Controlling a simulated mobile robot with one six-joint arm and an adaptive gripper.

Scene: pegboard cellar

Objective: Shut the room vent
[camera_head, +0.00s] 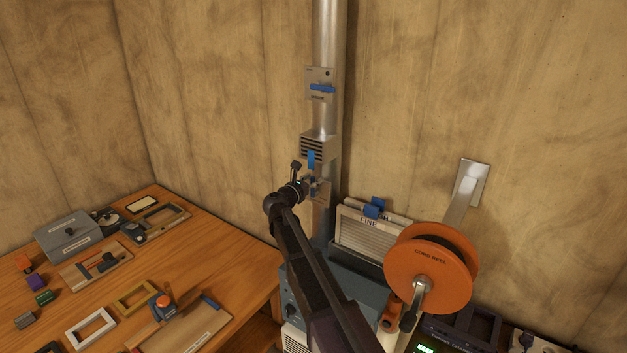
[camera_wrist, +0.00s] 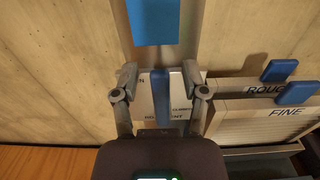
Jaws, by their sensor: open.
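A silver duct (camera_head: 329,40) runs up the wall. A slatted vent box (camera_head: 315,146) sits on it, with a blue tab (camera_head: 311,160) hanging at its front. The tab appears as a large blue block (camera_wrist: 153,20) in the wrist view. Below it is a pale plate (camera_wrist: 180,103) with an upright blue lever (camera_wrist: 160,98); its lettering is partly hidden. My gripper (camera_wrist: 160,82) is open, with one finger on each side of this lever and gaps visible. In the head view my gripper (camera_head: 305,182) partly hides the lower plate. Which part is named room vent is not readable.
A higher plate (camera_head: 319,82) on the duct has a level blue handle. Filter panels (camera_wrist: 270,108) marked ROUGH and FINE, with blue tabs, stand to the right. An orange cord reel (camera_head: 428,268) is further right. A wooden bench (camera_head: 235,262) with several small items is left.

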